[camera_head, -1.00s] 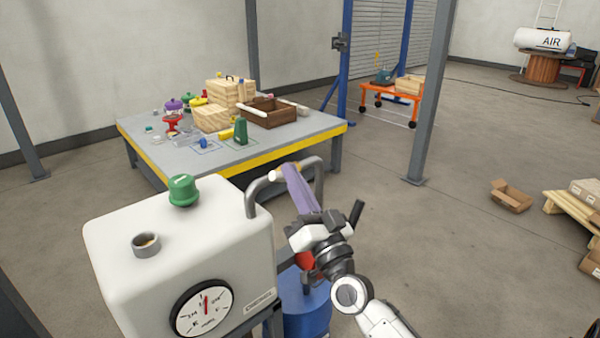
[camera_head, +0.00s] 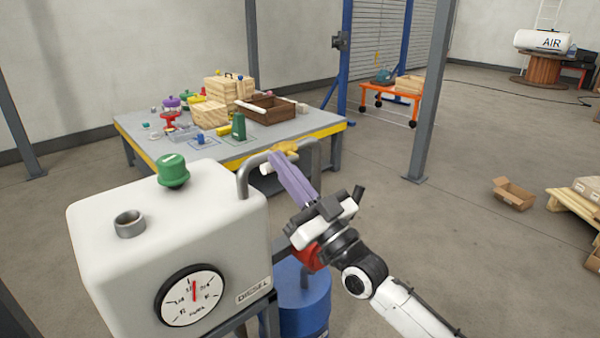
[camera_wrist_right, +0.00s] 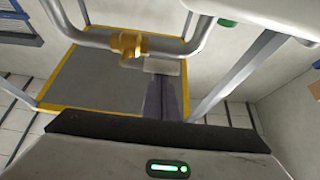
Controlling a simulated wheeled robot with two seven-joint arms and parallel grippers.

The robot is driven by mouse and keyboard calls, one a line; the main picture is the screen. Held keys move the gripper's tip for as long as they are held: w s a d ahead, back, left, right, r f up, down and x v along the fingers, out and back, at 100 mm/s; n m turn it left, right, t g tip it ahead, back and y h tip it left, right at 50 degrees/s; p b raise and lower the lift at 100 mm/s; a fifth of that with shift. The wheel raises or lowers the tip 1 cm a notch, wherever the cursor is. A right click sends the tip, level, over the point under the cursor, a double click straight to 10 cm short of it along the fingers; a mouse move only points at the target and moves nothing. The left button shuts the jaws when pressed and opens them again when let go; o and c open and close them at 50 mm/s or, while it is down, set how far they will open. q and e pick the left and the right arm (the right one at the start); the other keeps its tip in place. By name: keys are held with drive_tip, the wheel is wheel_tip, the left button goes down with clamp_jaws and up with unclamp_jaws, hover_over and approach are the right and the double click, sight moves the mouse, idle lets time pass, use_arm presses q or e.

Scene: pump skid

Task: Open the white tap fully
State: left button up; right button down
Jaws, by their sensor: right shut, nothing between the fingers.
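The white tap has a brass body (camera_head: 287,148) on the grey pipe loop beside the diesel tank. Its short white handle (camera_head: 265,169) shows just left of my fingertips. The wrist view shows the brass body (camera_wrist_right: 128,44) on the pipe and the pale handle (camera_wrist_right: 161,66) pointing right from below it. My right gripper (camera_head: 275,160) has long purple fingers, shut and empty. Its tips reach the handle in both views; I cannot tell whether they touch it. In the wrist view the fingers (camera_wrist_right: 165,98) come up from below. My left gripper is not in view.
The white diesel tank (camera_head: 165,235), with a green knob (camera_head: 173,170) and a gauge (camera_head: 190,295), stands left of my right arm. A blue drum (camera_head: 303,300) is below the gripper. A cluttered workbench (camera_head: 290,140) stands behind. Open floor lies to the right.

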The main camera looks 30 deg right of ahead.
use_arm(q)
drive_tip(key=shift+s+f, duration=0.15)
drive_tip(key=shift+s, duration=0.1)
use_arm(e)
drive_tip(key=shift+d+n, duration=0.1)
drive_tip(key=shift+n, duration=0.2)
wheel_tip(320, 180, up, 5)
drive_tip(key=p, duration=0.5)
use_arm(q)
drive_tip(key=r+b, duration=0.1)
drive_tip(key=b, duration=0.1)
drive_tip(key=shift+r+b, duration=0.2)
drive_tip(key=shift+b, duration=0.2)
use_arm(e)
drive_tip(key=v, duration=1.1)
drive_tip(key=shift+f, duration=0.4)
